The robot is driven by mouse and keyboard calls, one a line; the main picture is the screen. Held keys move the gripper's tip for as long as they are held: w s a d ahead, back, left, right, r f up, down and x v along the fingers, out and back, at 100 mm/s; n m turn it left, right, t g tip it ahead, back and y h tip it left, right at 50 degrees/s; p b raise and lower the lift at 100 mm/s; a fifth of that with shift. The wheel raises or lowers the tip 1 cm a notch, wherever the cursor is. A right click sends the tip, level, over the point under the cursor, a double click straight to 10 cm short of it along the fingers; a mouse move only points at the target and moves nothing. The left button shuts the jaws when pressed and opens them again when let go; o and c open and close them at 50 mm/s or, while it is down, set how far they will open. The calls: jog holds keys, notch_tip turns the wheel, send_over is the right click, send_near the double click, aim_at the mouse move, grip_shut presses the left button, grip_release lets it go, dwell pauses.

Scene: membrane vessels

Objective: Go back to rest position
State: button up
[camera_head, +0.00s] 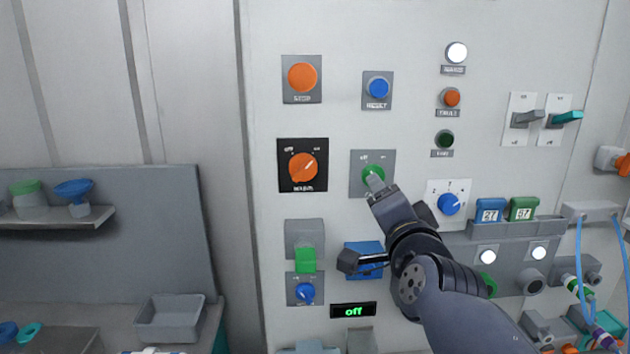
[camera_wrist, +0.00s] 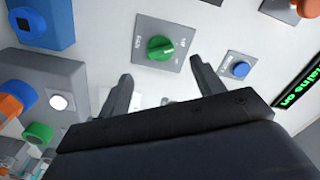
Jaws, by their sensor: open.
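My gripper (camera_head: 374,184) is in front of the wall panel (camera_head: 330,30) in the head view, with its tip overlapping the lower part of a green knob (camera_head: 373,172) on a grey plate. In the wrist view my gripper (camera_wrist: 160,76) has its two dark fingers spread wide, with nothing held between them. A green knob (camera_wrist: 161,47) on a grey plate shows just beyond the gap between the fingertips there. The head view does not show clearly whether the gripper touches the knob. My arm comes in from the lower right.
An orange knob (camera_head: 302,167) is left of my gripper and a blue dial (camera_head: 449,204) right of it. Below are a green-capped switch (camera_head: 306,259) and a display (camera_head: 353,311) reading "off". Switch levers (camera_head: 527,118) stick out at right. A shelf (camera_head: 50,218) is at far left.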

jog(key=w+b, duration=0.1)
jog(key=w, duration=0.7)
jog(key=shift+w+b, duration=0.25)
jog(key=shift+b, duration=0.05)
jog(key=shift+s, duration=0.15)
jog(key=s+m+p, duration=0.1)
jog(key=s+m, duration=0.5)
jog(key=m, duration=0.6)
jog(key=shift+s+r, duration=0.15)
jog(key=shift+r, duration=0.15)
dwell(1.8)
